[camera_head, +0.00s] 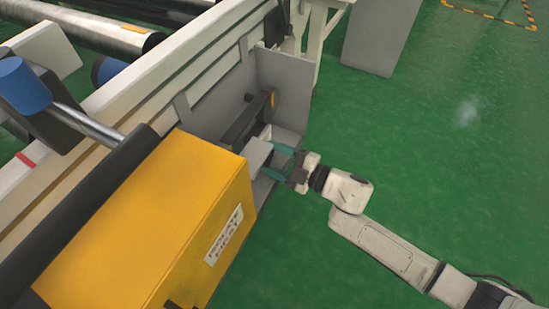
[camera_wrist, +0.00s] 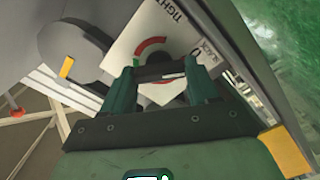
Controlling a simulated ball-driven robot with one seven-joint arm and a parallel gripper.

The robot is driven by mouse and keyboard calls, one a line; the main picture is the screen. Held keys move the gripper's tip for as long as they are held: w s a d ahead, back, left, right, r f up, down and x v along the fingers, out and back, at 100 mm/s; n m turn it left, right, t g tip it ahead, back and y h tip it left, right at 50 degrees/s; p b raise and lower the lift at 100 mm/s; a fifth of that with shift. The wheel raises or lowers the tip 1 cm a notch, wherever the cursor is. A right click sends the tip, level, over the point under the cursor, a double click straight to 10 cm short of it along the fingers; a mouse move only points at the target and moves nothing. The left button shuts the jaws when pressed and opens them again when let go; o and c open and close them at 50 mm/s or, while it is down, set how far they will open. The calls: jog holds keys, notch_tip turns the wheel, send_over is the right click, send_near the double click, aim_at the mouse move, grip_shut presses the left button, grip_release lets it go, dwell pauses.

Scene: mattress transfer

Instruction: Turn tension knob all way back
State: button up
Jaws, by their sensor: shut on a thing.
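My gripper (camera_head: 277,161) reaches in from the right in the head view, its teal fingers at a grey box beside the machine frame. In the wrist view my gripper (camera_wrist: 162,80) has its two green fingers on either side of the dark bar of the tension knob (camera_wrist: 160,72) and is shut on it. Behind the knob is a white dial plate (camera_wrist: 128,38) with a red arc and printing that reads like TIGHT at the top and SLACK at the right. The knob's pointer setting is partly hidden by the fingers. The knob is not clearly visible in the head view.
A yellow machine housing (camera_head: 190,215) stands left of my gripper. A grey panel (camera_head: 285,90) stands just behind the box. In the wrist view a grey round part (camera_wrist: 75,45) with a yellow mark sits left of the dial. Green floor (camera_head: 450,150) is open at the right.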

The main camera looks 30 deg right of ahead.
jog(key=shift+n, duration=0.4)
jog(key=o, duration=1.1)
jog(key=shift+c, duration=0.2)
jog(key=shift+s+d, duration=0.45)
jog(key=p+v, duration=0.3)
jog(key=v, duration=0.6)
jog(key=shift+s, duration=0.25)
jog(key=shift+d, duration=0.1)
